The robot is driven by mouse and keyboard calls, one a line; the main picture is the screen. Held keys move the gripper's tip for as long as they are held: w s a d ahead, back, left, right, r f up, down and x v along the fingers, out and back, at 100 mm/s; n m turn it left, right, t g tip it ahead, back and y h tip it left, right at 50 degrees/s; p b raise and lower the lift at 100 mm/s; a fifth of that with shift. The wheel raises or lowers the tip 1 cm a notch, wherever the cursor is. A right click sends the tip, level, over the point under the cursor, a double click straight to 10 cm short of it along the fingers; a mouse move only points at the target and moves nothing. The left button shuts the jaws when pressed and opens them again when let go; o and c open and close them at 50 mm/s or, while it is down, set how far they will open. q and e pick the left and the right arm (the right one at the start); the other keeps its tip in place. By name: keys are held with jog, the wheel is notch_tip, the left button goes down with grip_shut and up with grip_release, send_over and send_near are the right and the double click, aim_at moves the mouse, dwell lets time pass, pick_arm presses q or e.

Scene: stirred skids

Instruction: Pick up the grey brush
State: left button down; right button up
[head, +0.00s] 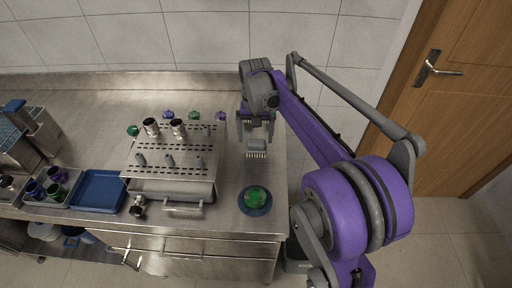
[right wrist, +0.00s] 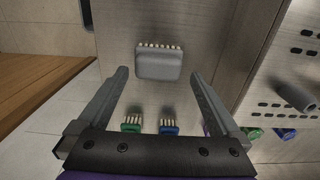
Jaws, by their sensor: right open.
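The grey brush (head: 257,146) lies on the steel counter near its right end, with pale bristles along one side. In the right wrist view the brush (right wrist: 160,65) lies ahead of the fingers, centred between their lines. My right gripper (head: 256,135) is open and empty, pointing down just behind the brush. In the right wrist view its two fingers (right wrist: 160,85) are spread wider than the brush. I cannot tell the exact height above the counter. My left gripper is not in view.
A green brush (right wrist: 132,124) and a blue brush (right wrist: 169,127) lie near my right gripper's base in the wrist view. A perforated steel rack (head: 150,170) with cups and pegs stands left. A green sponge (head: 256,196) sits on a blue dish in front. A blue tray (head: 97,206) is farther left.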

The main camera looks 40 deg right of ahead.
aim_at(256, 141)
jog(key=f, duration=0.3)
jog(key=shift+s+a+f, duration=0.1)
jog(key=shift+s+f, duration=0.25)
jog(key=shift+f, duration=0.4)
jog(key=shift+c, duration=0.2)
jog(key=c, duration=1.1)
notch_tip(256, 141, up, 10)
jog(key=shift+r+p, duration=0.1)
jog(key=shift+p, duration=0.2)
jog(key=shift+c, duration=0.2)
